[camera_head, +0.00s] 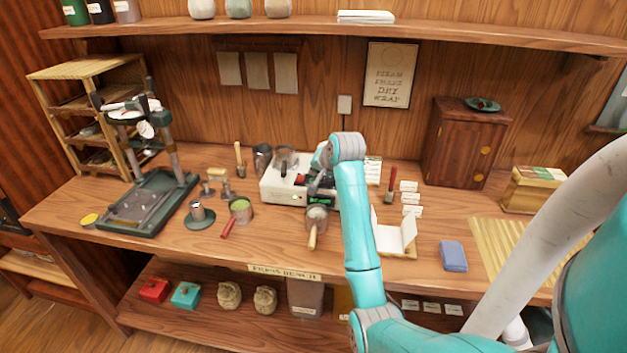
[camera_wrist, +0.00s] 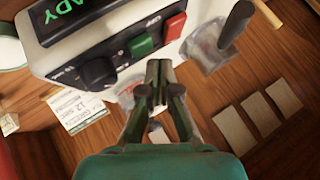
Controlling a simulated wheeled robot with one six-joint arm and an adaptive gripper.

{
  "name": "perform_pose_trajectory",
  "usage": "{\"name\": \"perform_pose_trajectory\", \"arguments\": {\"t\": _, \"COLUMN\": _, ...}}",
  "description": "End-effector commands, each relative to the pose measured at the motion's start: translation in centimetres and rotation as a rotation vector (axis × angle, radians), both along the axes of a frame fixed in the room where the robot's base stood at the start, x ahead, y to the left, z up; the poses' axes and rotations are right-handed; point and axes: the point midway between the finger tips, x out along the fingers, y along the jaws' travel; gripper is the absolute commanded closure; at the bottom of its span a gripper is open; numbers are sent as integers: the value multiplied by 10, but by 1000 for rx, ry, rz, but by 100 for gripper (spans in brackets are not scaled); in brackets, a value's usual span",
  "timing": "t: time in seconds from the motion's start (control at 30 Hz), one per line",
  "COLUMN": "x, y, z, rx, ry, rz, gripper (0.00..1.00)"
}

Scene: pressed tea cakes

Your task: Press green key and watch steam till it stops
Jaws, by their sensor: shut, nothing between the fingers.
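The white steamer (camera_head: 270,190) stands at the middle of the bench, partly hidden by my arm. Its front also shows in the wrist view (camera_wrist: 60,45), with a dark panel and a lit green display (camera_wrist: 68,10) ending in "ADY". The green key (camera_wrist: 142,46) sits between a black knob (camera_wrist: 97,72) and a red key (camera_wrist: 174,27). My gripper (camera_wrist: 159,68) is shut and empty, its fingertips just below the green key in the picture. Whether they touch it I cannot tell. I see no steam.
A metal pitcher with a wooden handle (camera_head: 317,215) stands in front of the steamer. A green press (camera_head: 150,205) stands at left, with a green-filled cup (camera_head: 241,208) between. A wooden cabinet (camera_head: 462,145) stands behind.

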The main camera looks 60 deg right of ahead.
Motion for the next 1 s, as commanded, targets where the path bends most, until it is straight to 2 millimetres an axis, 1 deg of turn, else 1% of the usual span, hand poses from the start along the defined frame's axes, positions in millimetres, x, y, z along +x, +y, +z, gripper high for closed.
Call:
{"name": "perform_pose_trajectory", "arguments": {"t": 0.6, "x": 0, "y": 0, "z": 0, "rx": 0, "ry": 0, "rz": 0, "gripper": 100}}
{"name": "perform_pose_trajectory", "arguments": {"t": 1.0, "x": 0, "y": 0, "z": -8, "rx": 0, "ry": 0, "rz": 0, "gripper": 100}}
